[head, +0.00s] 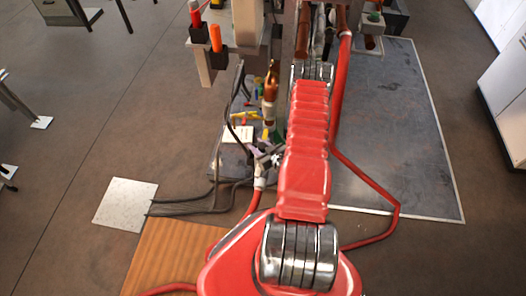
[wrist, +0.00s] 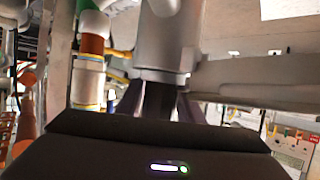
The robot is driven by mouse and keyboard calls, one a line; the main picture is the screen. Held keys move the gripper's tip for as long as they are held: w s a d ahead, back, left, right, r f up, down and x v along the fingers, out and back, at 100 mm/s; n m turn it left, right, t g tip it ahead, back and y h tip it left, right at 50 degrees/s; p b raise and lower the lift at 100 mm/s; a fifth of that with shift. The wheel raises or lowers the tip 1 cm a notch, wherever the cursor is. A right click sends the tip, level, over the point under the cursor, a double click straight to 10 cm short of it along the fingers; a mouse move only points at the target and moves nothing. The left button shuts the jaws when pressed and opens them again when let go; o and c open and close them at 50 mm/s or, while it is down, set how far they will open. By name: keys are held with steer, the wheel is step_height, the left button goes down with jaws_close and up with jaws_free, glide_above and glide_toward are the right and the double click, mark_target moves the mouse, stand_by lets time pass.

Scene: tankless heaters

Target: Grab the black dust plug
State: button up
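In the wrist view, a black piece (wrist: 159,99), which looks like the dust plug, sits at the lower end of an upright grey metal cylinder (wrist: 172,40). The dark fingers of my gripper (wrist: 159,106) stand to the left and right of this piece, close to it. I cannot tell whether they touch it. The dark body of my gripper hides their lower part. In the head view my red arm reaches up the middle, and I cannot make out the gripper or the plug there.
A pipe with green, orange and white bands (wrist: 90,65) stands left of the cylinder, and a grey horizontal bar (wrist: 255,82) lies to its right. In the head view, cables (head: 185,208) and small coloured parts lie left of my arm. A grey floor mat (head: 385,140) lies right.

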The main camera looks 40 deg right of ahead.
steer(key=shift+c, duration=0.6)
jaws_close()
steer(key=shift+r, duration=0.1)
step_height(320, 180, up, 10)
stand_by(0.4)
stand_by(0.5)
